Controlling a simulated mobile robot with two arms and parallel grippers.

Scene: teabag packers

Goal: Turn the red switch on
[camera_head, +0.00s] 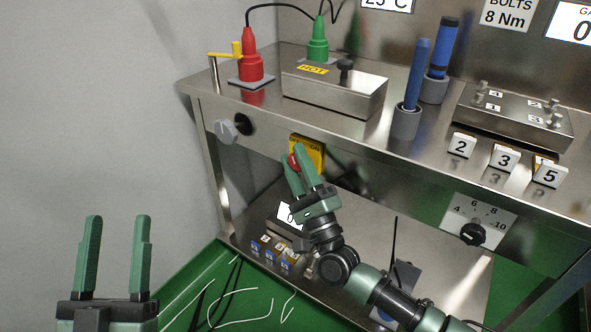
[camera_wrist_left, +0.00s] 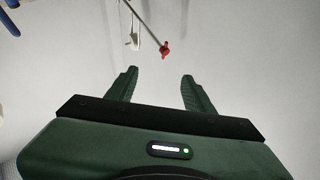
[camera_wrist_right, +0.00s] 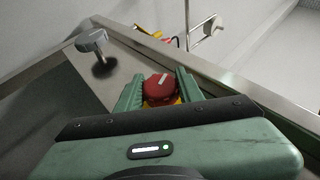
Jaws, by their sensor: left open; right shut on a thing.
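The red switch (camera_wrist_right: 160,87) is a round red knob with a pale line across its face, mounted on a yellow plate (camera_head: 309,151) marked OFF and ON on the bench's front panel. In the right wrist view the knob sits between the fingers of my right gripper (camera_wrist_right: 158,88), which are closed on its sides. In the head view my right gripper (camera_head: 301,165) reaches up to the knob and partly covers it. My left gripper (camera_head: 117,222) is open and empty at the lower left, well away from the bench.
A grey knob (camera_head: 228,130) sticks out of the panel left of the switch. A red plug (camera_head: 250,63), a green plug (camera_head: 318,42) and a metal box (camera_head: 335,90) stand on the bench top. A numbered dial (camera_head: 473,232) is at the right. Loose wires lie on the green floor.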

